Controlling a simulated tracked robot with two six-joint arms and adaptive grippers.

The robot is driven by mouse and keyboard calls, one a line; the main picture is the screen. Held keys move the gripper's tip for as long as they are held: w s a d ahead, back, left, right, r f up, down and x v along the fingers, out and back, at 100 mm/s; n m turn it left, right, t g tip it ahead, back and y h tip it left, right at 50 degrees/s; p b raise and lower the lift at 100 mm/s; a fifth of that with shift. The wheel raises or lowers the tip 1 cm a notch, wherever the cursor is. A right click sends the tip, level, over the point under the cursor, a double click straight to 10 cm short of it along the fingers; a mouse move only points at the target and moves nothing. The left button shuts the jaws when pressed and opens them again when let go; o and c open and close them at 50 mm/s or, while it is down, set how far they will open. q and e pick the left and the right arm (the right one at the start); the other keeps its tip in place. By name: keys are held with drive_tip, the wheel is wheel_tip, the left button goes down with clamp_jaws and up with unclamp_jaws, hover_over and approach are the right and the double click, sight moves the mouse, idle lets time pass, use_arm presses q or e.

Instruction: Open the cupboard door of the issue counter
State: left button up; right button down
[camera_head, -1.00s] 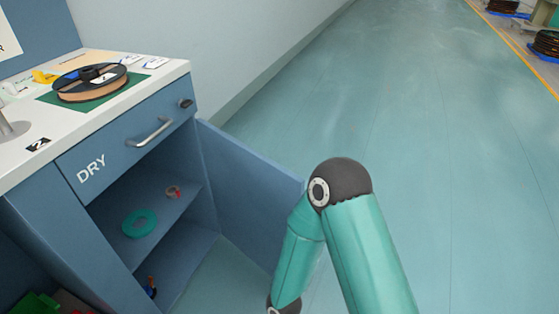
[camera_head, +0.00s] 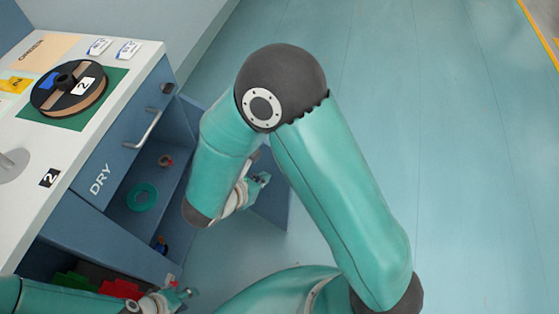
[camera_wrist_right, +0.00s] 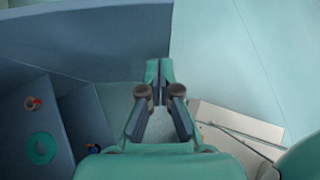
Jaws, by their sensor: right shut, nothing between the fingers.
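The blue cupboard door (camera_head: 273,207) of the issue counter (camera_head: 128,58) stands swung open, and its panel also shows across the top of the right wrist view (camera_wrist_right: 80,38). The cupboard's open shelves (camera_head: 168,195) show under the drawer marked DRY (camera_head: 103,178). My right gripper (camera_head: 262,180) is by the door; in its wrist view (camera_wrist_right: 159,72) it is shut and empty, with its tips at the panel's lower edge. I cannot tell whether they touch it. My left gripper (camera_head: 184,294) is low in front of the counter, too small to read.
A teal ring (camera_head: 142,196) and a small red item (camera_head: 166,161) lie on the shelf. A spool (camera_head: 70,90) sits on the counter top. Red (camera_head: 120,288) and green (camera_head: 75,281) bins stand in the lower left opening. The floor to the right is clear.

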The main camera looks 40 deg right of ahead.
use_arm(q)
drive_tip(key=shift+f, duration=0.2)
use_arm(e)
drive_tip(key=w+d+f, duration=0.3)
drive_tip(key=d+f, duration=0.1)
drive_tip(key=d, duration=0.3)
drive_tip(key=shift+d, duration=0.4)
drive_tip(key=shift+f, duration=0.1)
